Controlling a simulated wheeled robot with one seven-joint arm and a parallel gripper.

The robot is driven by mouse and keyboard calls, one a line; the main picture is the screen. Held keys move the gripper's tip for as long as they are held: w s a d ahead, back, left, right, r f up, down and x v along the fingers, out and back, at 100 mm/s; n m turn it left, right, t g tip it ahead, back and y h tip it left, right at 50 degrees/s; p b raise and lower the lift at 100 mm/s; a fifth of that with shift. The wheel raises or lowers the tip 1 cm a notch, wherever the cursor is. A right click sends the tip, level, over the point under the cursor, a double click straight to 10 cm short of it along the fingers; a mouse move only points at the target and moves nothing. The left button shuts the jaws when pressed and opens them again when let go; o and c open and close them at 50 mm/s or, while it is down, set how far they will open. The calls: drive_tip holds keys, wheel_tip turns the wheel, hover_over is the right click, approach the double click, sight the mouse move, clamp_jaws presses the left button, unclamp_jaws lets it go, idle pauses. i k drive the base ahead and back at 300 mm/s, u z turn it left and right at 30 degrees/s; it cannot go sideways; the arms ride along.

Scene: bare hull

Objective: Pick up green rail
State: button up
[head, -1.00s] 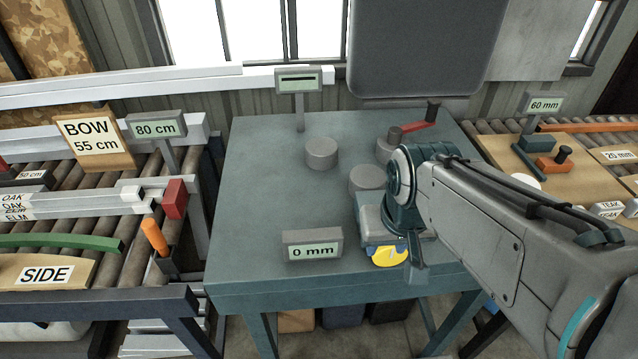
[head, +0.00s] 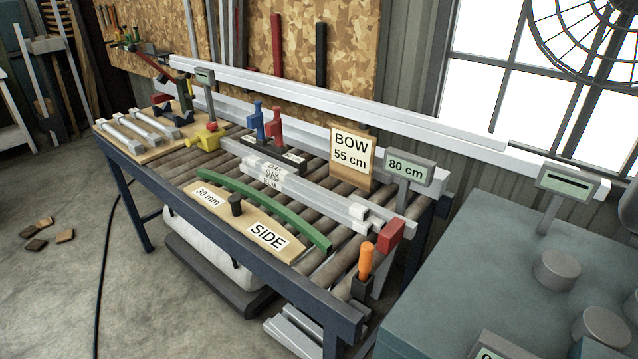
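The green rail (head: 263,209) is a long, slightly curved bar. It lies on the roller table, between the wooden board marked SIDE and 30 mm and the pale bars behind it.
The SIDE board (head: 237,219) with a dark knob lies in front of the rail. Pale labelled bars (head: 302,188) lie behind it. An orange-handled tool (head: 366,262) and a red block (head: 389,236) stand near its right end. A teal table (head: 480,266) stands at right.

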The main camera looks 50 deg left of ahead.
sight(321, 241)
drive_tip(key=u, duration=2.2)
drive_tip(key=k, duration=0.45)
drive_tip(key=u, duration=0.95)
drive_tip(key=i, duration=2.6)
drive_tip(key=z, duration=1.4)
drive_tip(key=i, duration=0.5)
drive_tip(key=z, duration=0.3)
